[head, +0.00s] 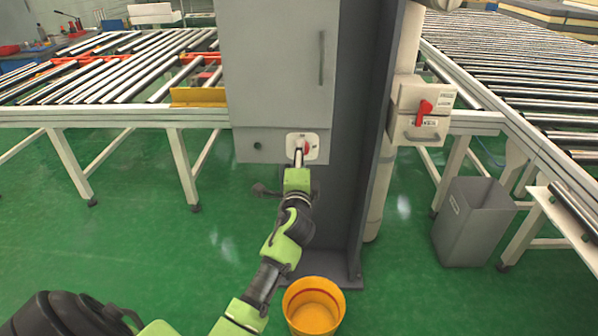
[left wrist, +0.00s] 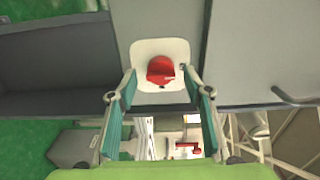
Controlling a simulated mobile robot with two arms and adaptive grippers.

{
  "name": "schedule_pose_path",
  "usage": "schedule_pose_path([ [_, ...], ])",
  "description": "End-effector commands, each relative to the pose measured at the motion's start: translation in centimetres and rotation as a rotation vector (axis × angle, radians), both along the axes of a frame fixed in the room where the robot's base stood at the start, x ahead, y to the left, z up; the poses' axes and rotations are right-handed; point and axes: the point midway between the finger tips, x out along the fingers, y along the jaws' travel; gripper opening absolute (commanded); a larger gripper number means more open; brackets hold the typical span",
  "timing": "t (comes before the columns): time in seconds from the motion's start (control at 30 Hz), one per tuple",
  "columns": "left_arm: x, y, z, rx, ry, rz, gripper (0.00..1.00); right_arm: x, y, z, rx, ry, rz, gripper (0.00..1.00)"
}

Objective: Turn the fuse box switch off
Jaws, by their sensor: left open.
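The grey fuse box (head: 275,65) is mounted on a dark column, with a vertical handle on its door. A white plate with a red switch knob (head: 307,147) sits low on its front. My left gripper (head: 299,156) is right in front of this plate and partly hides the knob. In the left wrist view, the red switch knob (left wrist: 161,70) shows on its white plate between and beyond the open fingers of my left gripper (left wrist: 160,82). I cannot tell whether the fingers touch it. My right gripper is not in view.
A smaller beige box (head: 408,95) with a red lever (head: 424,110) is right of the column. Roller conveyors stand left (head: 110,70) and right (head: 520,70). A yellow bucket (head: 314,308) and a grey bin (head: 470,225) stand on the green floor.

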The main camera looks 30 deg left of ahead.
Motion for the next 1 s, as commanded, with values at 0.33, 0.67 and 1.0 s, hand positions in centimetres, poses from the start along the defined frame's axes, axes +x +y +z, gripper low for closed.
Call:
schedule_pose_path([
  [0.33,-6.3,-3.9,-0.1,-0.004,0.001,0.0,0.46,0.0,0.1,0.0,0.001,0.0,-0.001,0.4],
  [0.67,-8.3,-5.1,0.0,-0.003,0.001,0.001,0.46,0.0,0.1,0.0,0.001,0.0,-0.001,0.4],
  [1.0,-8.3,-5.1,0.0,-0.002,0.0,0.001,0.46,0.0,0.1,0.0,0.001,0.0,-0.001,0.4],
])
